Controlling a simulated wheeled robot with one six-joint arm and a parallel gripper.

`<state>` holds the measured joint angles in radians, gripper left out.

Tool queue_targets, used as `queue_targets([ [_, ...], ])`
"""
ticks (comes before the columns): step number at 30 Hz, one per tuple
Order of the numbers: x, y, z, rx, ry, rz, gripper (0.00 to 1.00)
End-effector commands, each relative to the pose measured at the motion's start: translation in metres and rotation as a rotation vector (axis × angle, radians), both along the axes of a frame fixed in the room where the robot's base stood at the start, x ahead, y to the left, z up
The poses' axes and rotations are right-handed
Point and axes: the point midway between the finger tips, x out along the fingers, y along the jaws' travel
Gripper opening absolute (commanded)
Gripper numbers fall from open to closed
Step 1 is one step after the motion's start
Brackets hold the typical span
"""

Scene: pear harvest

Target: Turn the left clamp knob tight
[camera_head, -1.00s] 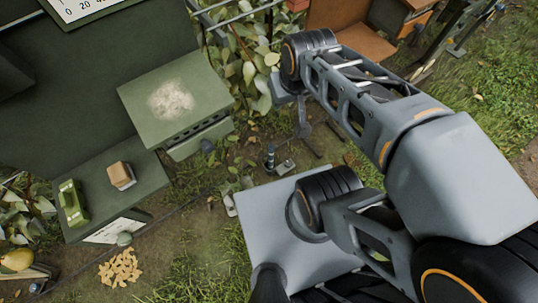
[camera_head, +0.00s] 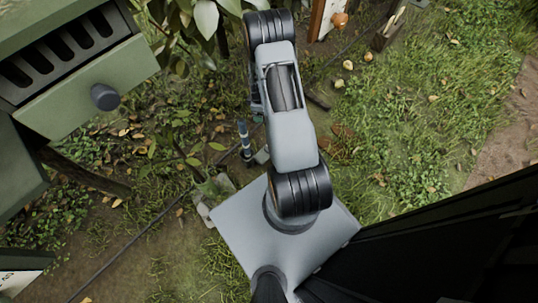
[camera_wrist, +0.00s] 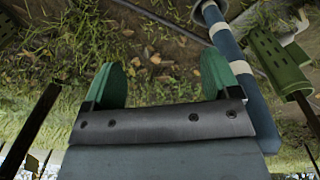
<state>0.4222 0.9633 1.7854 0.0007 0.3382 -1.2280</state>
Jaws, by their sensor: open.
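I cannot make out a clamp knob for certain in either view. A dark round knob (camera_head: 104,97) sits on the front of a green drawer (camera_head: 75,100) at the left of the head view. A rounded orange-brown piece (camera_head: 340,20) shows beside a pale and rust-coloured board at the top; I cannot tell what it is. In the wrist view my gripper (camera_wrist: 163,80) is open, with its two green fingertips apart and only ground and grass visible between them. In the head view my gripper is not visible.
A blue post (camera_wrist: 232,50) with white bands stands just right of the fingers in the wrist view. A green slotted part (camera_wrist: 278,62) is further right. Grass, fallen leaves and a thin dark cable cover the ground. Open grass (camera_head: 420,120) lies at the right.

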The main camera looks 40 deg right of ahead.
Motion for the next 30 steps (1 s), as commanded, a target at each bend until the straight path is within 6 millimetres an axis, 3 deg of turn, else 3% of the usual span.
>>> queue_targets([
  [1, -0.008, -0.006, -0.051, 0.005, 0.018, 0.026, 0.82],
  [3, -0.017, -0.011, -0.088, 0.009, 0.029, 0.065, 0.82],
  [6, -0.028, -0.016, -0.129, 0.013, 0.04, 0.109, 0.82],
  [12, -0.04, -0.019, -0.171, 0.018, 0.051, 0.153, 0.82],
  [30, -0.042, -0.019, -0.278, 0.018, 0.052, 0.159, 0.82],
])
